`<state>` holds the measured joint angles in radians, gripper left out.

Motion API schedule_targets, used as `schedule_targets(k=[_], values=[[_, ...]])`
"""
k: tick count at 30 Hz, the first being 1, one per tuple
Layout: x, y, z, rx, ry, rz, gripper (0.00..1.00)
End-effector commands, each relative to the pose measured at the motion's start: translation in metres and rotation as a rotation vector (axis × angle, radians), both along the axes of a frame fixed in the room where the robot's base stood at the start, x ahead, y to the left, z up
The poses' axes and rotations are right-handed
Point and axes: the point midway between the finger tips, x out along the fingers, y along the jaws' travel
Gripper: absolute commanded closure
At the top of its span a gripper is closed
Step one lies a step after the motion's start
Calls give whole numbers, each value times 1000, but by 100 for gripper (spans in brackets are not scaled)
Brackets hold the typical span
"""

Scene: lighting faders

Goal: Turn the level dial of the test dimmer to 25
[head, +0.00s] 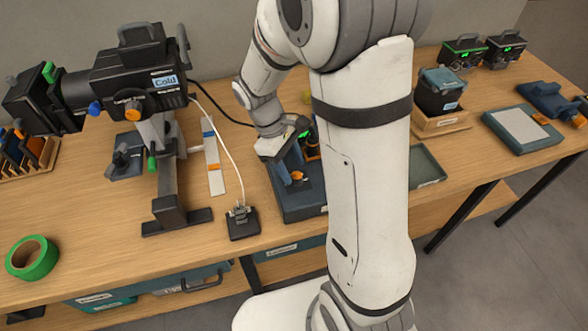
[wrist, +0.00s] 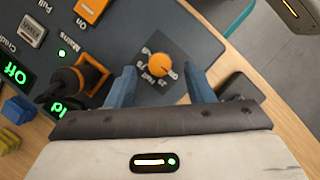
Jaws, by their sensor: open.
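The test dimmer is a dark panel (wrist: 215,25) in the wrist view. Its body (head: 292,205) also shows in the head view, partly hidden behind my arm. My gripper (wrist: 159,76) is open, with one blue finger on each side of the dial. Gaps show between the fingers and the dial, so it is not gripped. In the head view my gripper (head: 291,174) is low over the dimmer.
An orange-based lever or knob (wrist: 82,78), an orange switch (wrist: 90,10) and a green display reading Off (wrist: 15,75) are beside the dial. A lamp labelled Cold (head: 140,80) stands left. A small black plug box (head: 242,222) with a white cable lies near the front edge.

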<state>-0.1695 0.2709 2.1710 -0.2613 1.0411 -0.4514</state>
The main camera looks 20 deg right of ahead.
Motion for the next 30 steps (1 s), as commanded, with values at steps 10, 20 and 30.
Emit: schedule_targets(k=[10, 20, 30], values=[[-7, -7, -23, 0, -2, -1, 52], [-6, -7, -22, 0, -2, -1, 66], [-6, -6, -22, 1, -2, -1, 93]])
